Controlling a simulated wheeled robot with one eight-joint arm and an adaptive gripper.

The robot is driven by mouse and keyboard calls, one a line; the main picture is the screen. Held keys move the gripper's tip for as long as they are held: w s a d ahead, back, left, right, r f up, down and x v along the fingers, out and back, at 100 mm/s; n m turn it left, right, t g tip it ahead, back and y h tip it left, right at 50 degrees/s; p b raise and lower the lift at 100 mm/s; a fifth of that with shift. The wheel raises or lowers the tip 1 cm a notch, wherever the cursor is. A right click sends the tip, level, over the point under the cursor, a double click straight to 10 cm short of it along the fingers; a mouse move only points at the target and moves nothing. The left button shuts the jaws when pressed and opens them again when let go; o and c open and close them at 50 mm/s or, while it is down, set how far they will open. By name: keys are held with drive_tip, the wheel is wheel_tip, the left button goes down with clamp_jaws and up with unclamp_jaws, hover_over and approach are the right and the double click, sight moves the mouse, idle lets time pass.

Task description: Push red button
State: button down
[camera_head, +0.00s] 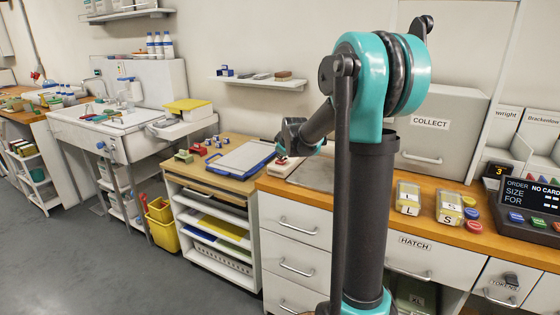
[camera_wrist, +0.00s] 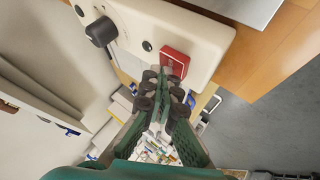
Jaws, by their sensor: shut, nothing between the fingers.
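A square red button (camera_wrist: 174,62) sits on a cream panel (camera_wrist: 200,30) in the wrist view, beside a black knob (camera_wrist: 102,32). In the head view the panel (camera_head: 288,166) is small at the counter's left end, largely behind my arm. My gripper (camera_wrist: 163,80) is shut and empty, with its dark fingertips overlapping the lower edge of the red button in the picture. I cannot tell whether they touch it. In the head view my gripper (camera_head: 282,152) is right above the panel. Its fingertips are too small to make out there.
A grey metal plate (camera_head: 316,174) lies right of the panel, and a blue clipboard (camera_head: 240,160) lies to its left. Clear boxes (camera_head: 408,198), coloured buttons (camera_head: 472,214) and an order terminal (camera_head: 535,204) stand farther right. A shelf (camera_head: 258,82) hangs on the wall.

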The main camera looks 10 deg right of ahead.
idle(0.3)
drive_tip(key=shift+r, duration=0.55)
drive_tip(key=shift+r, duration=0.1)
drive_tip(key=shift+r, duration=2.95)
